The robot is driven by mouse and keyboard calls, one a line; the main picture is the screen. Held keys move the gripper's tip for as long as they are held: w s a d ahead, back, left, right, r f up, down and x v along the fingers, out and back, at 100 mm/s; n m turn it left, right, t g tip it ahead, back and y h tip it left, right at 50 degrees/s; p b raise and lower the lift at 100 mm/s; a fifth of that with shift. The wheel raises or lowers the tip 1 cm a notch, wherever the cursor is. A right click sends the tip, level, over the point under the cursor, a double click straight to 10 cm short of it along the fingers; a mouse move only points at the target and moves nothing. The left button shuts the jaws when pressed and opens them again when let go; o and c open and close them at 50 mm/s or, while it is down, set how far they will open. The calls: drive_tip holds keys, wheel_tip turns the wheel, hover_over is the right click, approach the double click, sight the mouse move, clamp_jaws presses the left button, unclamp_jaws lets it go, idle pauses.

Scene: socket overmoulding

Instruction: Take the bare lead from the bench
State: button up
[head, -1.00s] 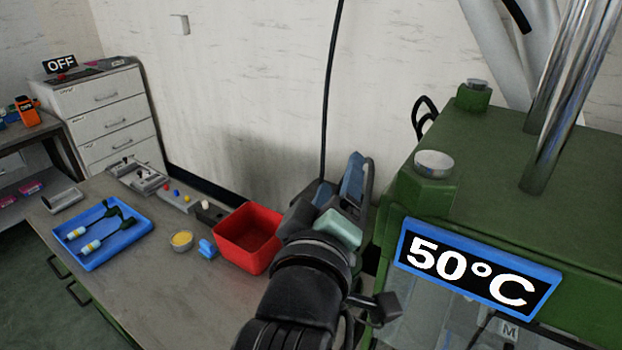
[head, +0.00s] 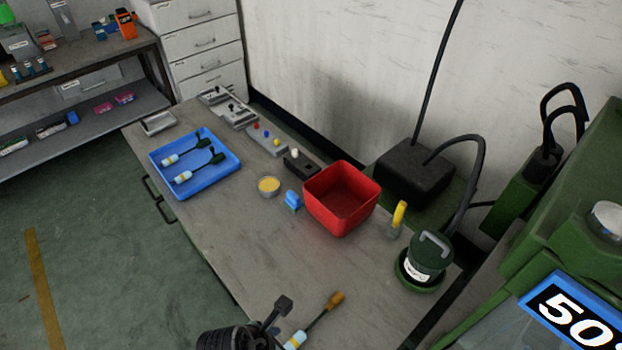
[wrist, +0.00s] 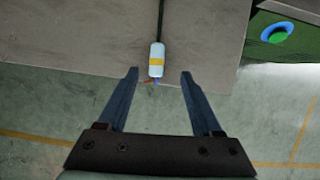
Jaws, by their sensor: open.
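The bare lead lies on the bench (head: 215,235) by its front edge. In the head view its dark cable (head: 315,325) runs from an orange-brown end (head: 335,299) to a pale plug end with a yellow band (head: 296,340). In the wrist view the plug end (wrist: 156,58) sits at the bench edge and the dark cable runs up away from me. My gripper (wrist: 160,74) is open and empty, with a finger to each side of the plug end and clear of it. The head view shows only part of my arm at the bottom; the fingertips are hidden.
A blue tray (head: 211,187) with two dark-headed leads lies at the left. The bench around the lead is clear.

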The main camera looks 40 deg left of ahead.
sight(296, 340)
drive_tip(key=shift+a+x, duration=0.2)
drive_tip(key=shift+x, duration=3.7)
clamp_jaws()
